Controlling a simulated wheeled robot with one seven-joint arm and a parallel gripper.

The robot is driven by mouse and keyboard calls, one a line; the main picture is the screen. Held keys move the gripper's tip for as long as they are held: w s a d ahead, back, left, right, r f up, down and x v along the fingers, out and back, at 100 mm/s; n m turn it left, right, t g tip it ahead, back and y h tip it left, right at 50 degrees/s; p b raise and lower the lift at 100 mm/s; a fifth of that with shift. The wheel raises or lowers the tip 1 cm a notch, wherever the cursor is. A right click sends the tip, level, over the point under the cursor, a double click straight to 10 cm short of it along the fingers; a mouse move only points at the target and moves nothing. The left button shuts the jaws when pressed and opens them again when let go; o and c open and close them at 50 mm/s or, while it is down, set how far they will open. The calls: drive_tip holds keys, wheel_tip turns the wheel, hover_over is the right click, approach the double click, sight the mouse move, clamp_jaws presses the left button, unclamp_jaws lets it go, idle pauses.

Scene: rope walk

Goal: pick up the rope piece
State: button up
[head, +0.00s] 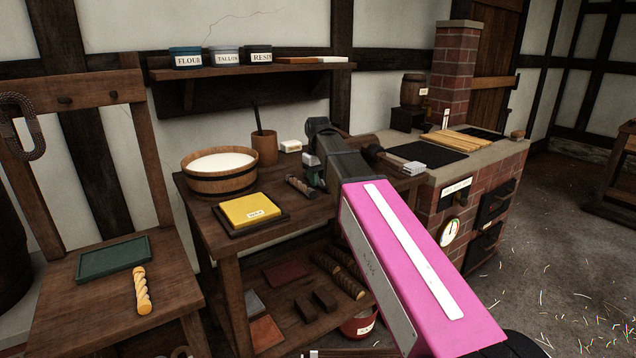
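A short dark twisted rope piece (300,187) lies on the wooden table, just left of the end of my arm. A yellow twisted rope piece (142,290) lies on the seat of the wooden chair at the left. Several dark twisted pieces (340,275) lie on the table's lower shelf. My gripper (313,173) is over the table near the dark rope piece, mostly hidden by my arm. Its fingers are too small and covered to tell their opening, or whether they touch the rope piece.
The table (213,226) also holds a wooden tub (221,180) of white stuff, a yellow block (250,209) on a dark board and a wooden cup (264,150). A shelf (250,73) with labelled tins hangs above. A brick stove (455,200) stands right.

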drive_tip(key=c, duration=0.4)
drive_tip(key=shift+r, duration=0.45)
wheel_tip(320, 180, up, 4)
drive_tip(key=shift+f, duration=0.15)
drive_tip(key=s+a+r, duration=0.1)
drive_tip(key=a+r, duration=0.1)
drive_tip(key=a, duration=0.1)
drive_tip(key=s+a+r, duration=0.2)
drive_tip(key=a, duration=0.2)
drive_tip(key=s+a+r, duration=0.2)
drive_tip(key=a, duration=0.1)
drive_tip(key=shift+s+a+r, duration=0.15)
drive_tip(key=shift+a+r, duration=0.05)
drive_tip(key=shift+r, duration=0.05)
drive_tip(key=shift+o, duration=0.4)
